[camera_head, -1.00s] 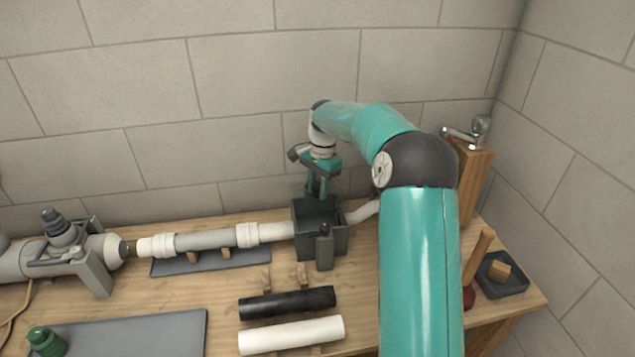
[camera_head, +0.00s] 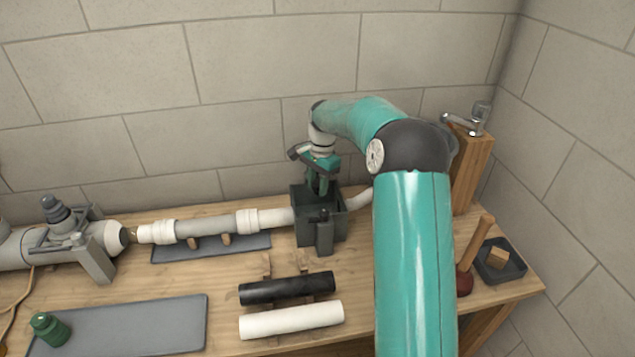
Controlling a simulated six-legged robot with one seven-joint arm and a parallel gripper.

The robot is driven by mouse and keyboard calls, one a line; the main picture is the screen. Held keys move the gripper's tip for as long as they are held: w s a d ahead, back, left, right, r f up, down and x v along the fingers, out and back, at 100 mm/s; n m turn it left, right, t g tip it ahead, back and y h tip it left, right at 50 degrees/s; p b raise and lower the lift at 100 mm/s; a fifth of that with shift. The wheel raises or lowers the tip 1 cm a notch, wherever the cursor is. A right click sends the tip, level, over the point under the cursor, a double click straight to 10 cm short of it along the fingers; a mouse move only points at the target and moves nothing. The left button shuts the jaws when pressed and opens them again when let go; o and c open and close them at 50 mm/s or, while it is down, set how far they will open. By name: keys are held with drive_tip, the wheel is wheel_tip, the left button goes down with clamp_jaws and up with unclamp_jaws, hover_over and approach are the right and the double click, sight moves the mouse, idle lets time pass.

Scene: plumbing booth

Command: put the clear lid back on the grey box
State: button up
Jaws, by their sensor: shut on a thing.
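The grey box (camera_head: 304,232) stands on the bench against the wall, at the end of the white pipe run. It is dark grey and its top looks open, with my fingers over it. My gripper (camera_head: 319,190) points straight down, its fingertips at the level of the box's rim. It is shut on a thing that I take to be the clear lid. The lid's outline cannot be made out at this size, so I cannot tell whether it touches the rim. A dark upright part (camera_head: 324,234) stands at the box's front.
White pipe (camera_head: 275,217) joins the box from the left, and a curved white pipe (camera_head: 358,199) on the right. A black tube (camera_head: 287,288) and a white tube (camera_head: 291,320) lie in front. A tap on a wooden post (camera_head: 477,165) stands right. A grey mat (camera_head: 150,325) lies front left.

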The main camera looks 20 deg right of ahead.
drive_tip(key=shift+f, duration=0.45)
idle(0.6)
drive_tip(key=o, duration=1.2)
drive_tip(key=r, duration=0.4)
drive_tip(key=d+r, duration=0.1)
drive_tip(key=r, duration=0.8)
drive_tip(key=shift+w+d+r, duration=0.3)
drive_tip(key=shift+r, duration=0.05)
drive_tip(key=shift+s, duration=0.1)
